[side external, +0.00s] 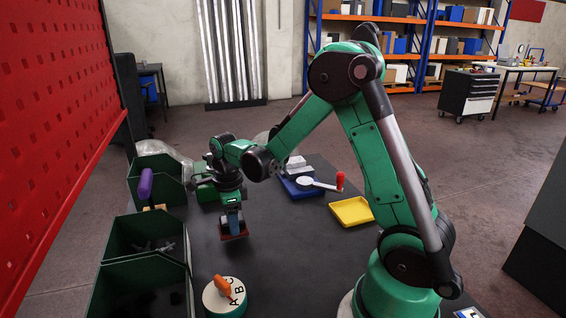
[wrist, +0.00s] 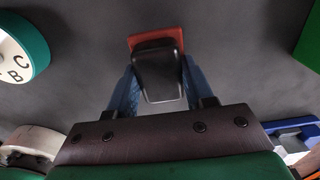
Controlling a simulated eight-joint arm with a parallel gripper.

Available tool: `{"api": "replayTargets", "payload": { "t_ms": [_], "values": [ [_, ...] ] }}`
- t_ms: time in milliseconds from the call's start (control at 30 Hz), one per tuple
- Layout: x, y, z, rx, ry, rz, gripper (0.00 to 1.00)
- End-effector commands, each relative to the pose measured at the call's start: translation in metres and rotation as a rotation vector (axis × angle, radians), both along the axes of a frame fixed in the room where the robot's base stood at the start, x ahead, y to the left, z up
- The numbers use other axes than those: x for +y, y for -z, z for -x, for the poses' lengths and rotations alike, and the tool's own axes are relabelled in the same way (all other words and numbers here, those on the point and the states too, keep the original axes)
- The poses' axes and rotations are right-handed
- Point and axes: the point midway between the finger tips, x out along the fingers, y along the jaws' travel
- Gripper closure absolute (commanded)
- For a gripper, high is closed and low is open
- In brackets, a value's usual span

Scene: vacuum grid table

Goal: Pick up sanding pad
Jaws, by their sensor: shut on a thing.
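The sanding pad (side external: 234,236) is a reddish-brown block below my gripper (side external: 233,220) in the side view. In the wrist view the sanding pad (wrist: 158,74) shows a black body with a red-brown edge at its far side. My gripper (wrist: 157,84) has its blue fingers on both sides of the black body, shut on it. I cannot tell for sure whether the pad touches the dark table (side external: 285,245) or hangs just above it.
A round green-and-white dial (side external: 224,294) with letters and an orange knob stands at the front. Dark green bins (side external: 135,274) line the left edge, one with a purple-handled tool (side external: 146,186). A yellow tray (side external: 352,211) and a blue tray (side external: 300,187) lie toward the right and back.

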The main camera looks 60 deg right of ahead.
Motion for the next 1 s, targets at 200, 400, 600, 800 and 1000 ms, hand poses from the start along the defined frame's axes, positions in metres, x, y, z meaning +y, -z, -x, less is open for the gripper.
{"api": "replayTargets", "payload": {
  "t_ms": [200,400,600,800,1000],
  "values": [
    [0.0,-0.057,0.001,0.0,0.0,-0.001,1.0],
    [0.0,-0.111,0.001,0.0,0.0,-0.001,1.0],
    [0.0,-0.152,0.001,0.001,-0.001,-0.002,1.0],
    [0.0,-0.174,0.0,0.0,-0.006,-0.003,1.0],
    [0.009,-0.178,-0.002,0.001,-0.211,-0.003,1.0]
  ]
}}
